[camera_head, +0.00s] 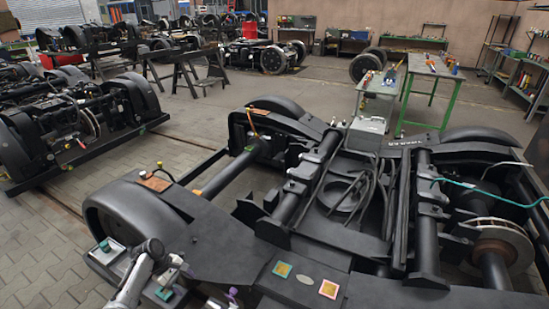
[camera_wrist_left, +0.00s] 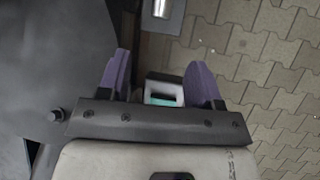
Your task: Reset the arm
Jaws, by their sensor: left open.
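My left arm comes in at the lower left of the head view. My left gripper (camera_head: 232,295), with purple fingers, is low in that view beside the near end of a black bogie frame (camera_head: 210,210). In the left wrist view the two purple fingers (camera_wrist_left: 160,75) stand apart with nothing held between them. A pale box with a teal inside (camera_wrist_left: 163,93) shows in the gap, beyond the fingers; I cannot tell its distance. A dark surface fills the left of that view. My right gripper is not in view.
A green-legged table (camera_head: 432,66) and a grey cart (camera_head: 378,85) stand behind. Another bogie (camera_head: 70,125) stands at left. Paved floor (camera_head: 40,245) is bare at the lower left.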

